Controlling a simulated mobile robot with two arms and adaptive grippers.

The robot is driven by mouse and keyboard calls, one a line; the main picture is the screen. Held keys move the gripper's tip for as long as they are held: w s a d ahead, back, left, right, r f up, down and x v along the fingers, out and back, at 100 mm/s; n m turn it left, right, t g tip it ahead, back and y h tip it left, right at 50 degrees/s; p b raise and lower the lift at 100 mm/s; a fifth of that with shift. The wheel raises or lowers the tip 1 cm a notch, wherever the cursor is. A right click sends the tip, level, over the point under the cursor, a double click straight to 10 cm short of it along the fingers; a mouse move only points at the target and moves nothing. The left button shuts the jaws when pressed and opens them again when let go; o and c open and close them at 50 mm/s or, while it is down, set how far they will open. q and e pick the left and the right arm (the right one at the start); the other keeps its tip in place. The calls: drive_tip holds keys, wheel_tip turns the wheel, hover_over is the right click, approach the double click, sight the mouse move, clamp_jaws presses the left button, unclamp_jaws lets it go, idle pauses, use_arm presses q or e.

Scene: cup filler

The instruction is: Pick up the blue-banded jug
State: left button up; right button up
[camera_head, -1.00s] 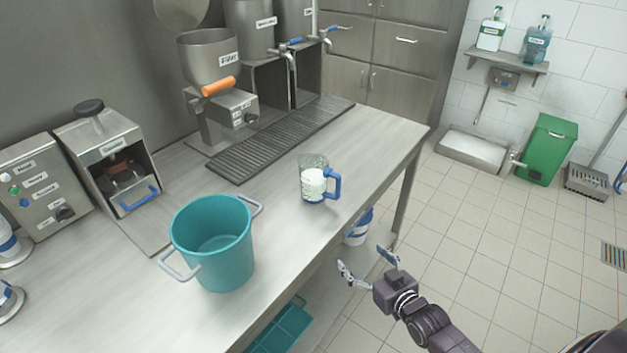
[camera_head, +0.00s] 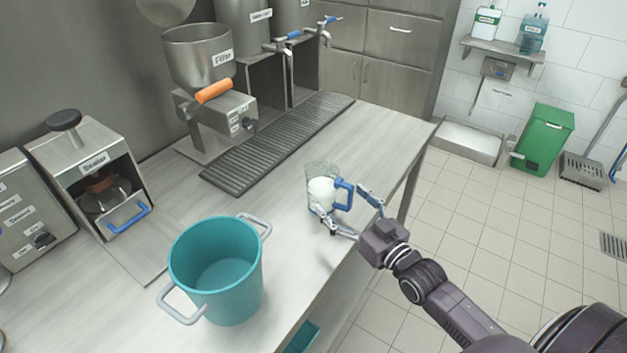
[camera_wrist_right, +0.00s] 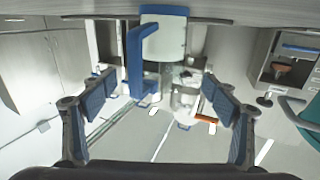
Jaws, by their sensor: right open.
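The jug (camera_head: 320,186) stands upright near the right edge of the counter. It is clear, with white contents and a blue handle (camera_head: 346,194) on its right side. My right gripper (camera_head: 343,203) is open and empty beside the jug. In the head view one finger overlaps the jug's lower front and the other is right of the handle. In the right wrist view the jug (camera_wrist_right: 168,40) and its blue handle (camera_wrist_right: 134,62) show at the top, between the open fingers of the gripper (camera_wrist_right: 153,82). My left gripper is not in view.
A teal bucket (camera_head: 215,270) with grey handles stands on the counter left of the jug. A dark drip grate (camera_head: 275,145) and a hopper machine (camera_head: 215,95) are behind. A sealer machine (camera_head: 95,180) is at left. The counter (camera_head: 375,140) is clear behind the jug.

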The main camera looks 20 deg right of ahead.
sight(332, 188)
drive_tip(key=shift+w+a+r, duration=0.1)
drive_tip(key=shift+w+r, duration=0.05)
drive_tip(key=shift+w, duration=0.3)
drive_tip(key=shift+w+a+r, duration=0.1)
drive_tip(key=shift+w, duration=0.35)
drive_tip(key=shift+w+r, duration=0.1)
drive_tip(key=shift+w, duration=0.25)
drive_tip(key=shift+w+a+r+p, duration=0.15)
drive_tip(key=shift+w+p, duration=0.3)
drive_tip(key=shift+w, duration=0.45)
drive_tip(key=w, duration=0.3)
drive_tip(key=shift+w+a+f+p, duration=0.2)
drive_tip(key=shift+a+f+p, duration=0.05)
drive_tip(key=shift+f+p, duration=0.1)
drive_tip(key=shift+w, duration=0.3)
drive_tip(key=c, duration=1.5)
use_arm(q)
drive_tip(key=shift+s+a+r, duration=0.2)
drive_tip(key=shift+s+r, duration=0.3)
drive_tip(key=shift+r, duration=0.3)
use_arm(e)
drive_tip(key=shift+r, duration=0.15)
drive_tip(key=shift+c, duration=0.5)
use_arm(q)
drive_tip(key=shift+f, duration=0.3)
use_arm(e)
wheel_tip(332, 188, up, 20)
